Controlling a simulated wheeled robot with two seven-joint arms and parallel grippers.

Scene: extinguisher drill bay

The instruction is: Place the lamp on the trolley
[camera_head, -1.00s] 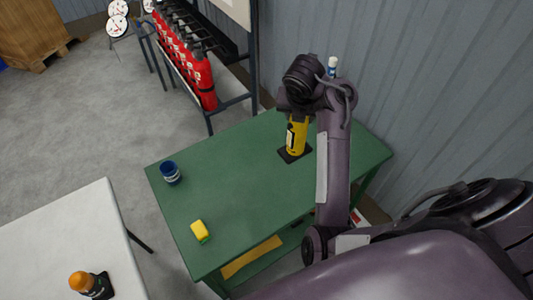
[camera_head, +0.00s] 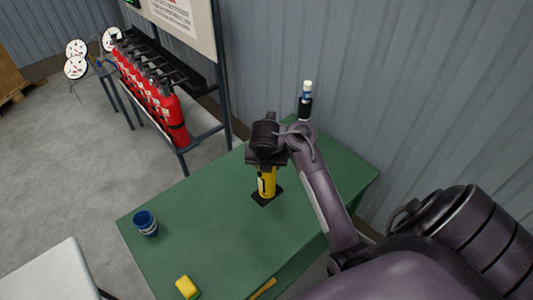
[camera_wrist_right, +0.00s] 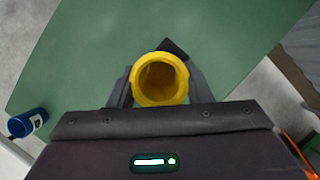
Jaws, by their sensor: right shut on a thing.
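My right gripper (camera_head: 265,166) is shut around a yellow cylinder (camera_head: 266,184) with a dark label and a flat black base. The base is at the green table top (camera_head: 215,215); I cannot tell whether it rests there or is just above it. In the right wrist view the gripper (camera_wrist_right: 161,92) has a finger on each side of the cylinder's round, hollow-looking yellow top (camera_wrist_right: 160,79). I cannot tell for sure that this is the lamp, nor which surface is the trolley. My left gripper is not in view.
A blue can (camera_head: 145,223) and a yellow block (camera_head: 187,287) stand on the green table. A white table (camera_head: 48,275) is at the lower left. A grey corrugated wall (camera_head: 410,90) runs behind.

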